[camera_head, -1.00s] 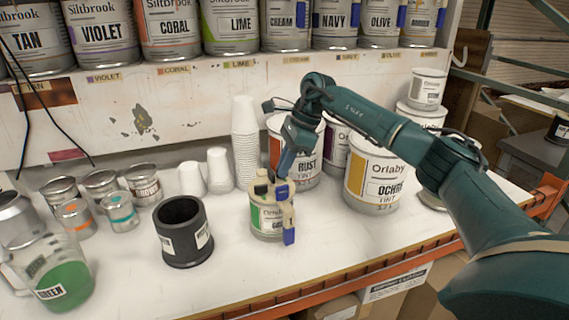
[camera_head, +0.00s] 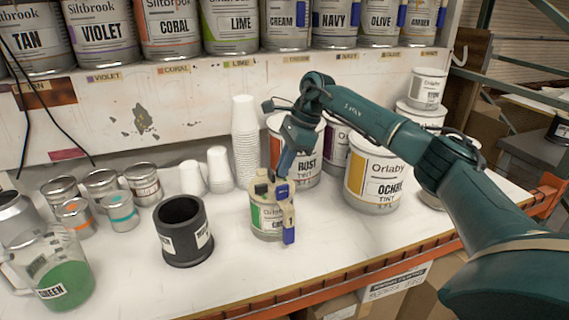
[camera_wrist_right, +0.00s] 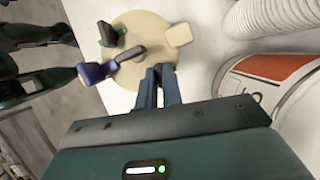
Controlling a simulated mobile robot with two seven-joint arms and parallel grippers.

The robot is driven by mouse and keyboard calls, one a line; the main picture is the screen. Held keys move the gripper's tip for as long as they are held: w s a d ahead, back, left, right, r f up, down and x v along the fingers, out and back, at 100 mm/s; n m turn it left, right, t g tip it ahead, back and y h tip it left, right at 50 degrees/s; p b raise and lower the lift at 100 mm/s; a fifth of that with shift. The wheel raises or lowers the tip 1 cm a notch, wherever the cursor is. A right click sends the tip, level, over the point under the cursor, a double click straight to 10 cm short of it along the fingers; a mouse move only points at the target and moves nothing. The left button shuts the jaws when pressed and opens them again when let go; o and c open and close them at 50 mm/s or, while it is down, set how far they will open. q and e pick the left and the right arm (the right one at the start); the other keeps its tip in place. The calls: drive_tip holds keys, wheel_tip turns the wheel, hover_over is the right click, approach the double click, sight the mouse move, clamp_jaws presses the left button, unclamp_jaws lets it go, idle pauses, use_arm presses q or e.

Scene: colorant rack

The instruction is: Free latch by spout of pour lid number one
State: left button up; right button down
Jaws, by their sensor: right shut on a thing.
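The pour lid number one (camera_head: 261,184) is beige and sits on a small can with a green label (camera_head: 268,218). A tag marked 1 with a blue end (camera_head: 289,222) hangs at its right front. In the right wrist view the round lid (camera_wrist_right: 150,32) carries a beige block (camera_wrist_right: 178,35), a dark piece (camera_wrist_right: 108,34) and a blue-ended lever (camera_wrist_right: 95,72). My right gripper (camera_head: 283,178) reaches down to the lid; its fingertips (camera_wrist_right: 161,70) are close together at the lid's rim, shut on a small latch that they mostly hide. My left gripper is not in view.
A black cup (camera_head: 183,250) stands left of the can. Stacked white cups (camera_head: 245,145), the RUST tin (camera_head: 306,165) and the OCHRE tin (camera_head: 374,180) stand behind and to the right. A green-filled jug (camera_head: 62,285) is at the far left. The counter in front is clear.

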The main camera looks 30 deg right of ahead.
idle(0.8)
drive_tip(key=c, duration=1.8)
unclamp_jaws()
drive_tip(key=shift+d+r, duration=0.2)
drive_tip(key=shift+r, duration=0.3)
use_arm(q)
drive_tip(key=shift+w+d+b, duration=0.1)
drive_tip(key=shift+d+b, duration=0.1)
drive_tip(key=shift+b, duration=0.3)
use_arm(e)
drive_tip(key=v, duration=1.2)
drive_tip(key=shift+s+a+r, duration=0.1)
drive_tip(key=shift+r, duration=0.05)
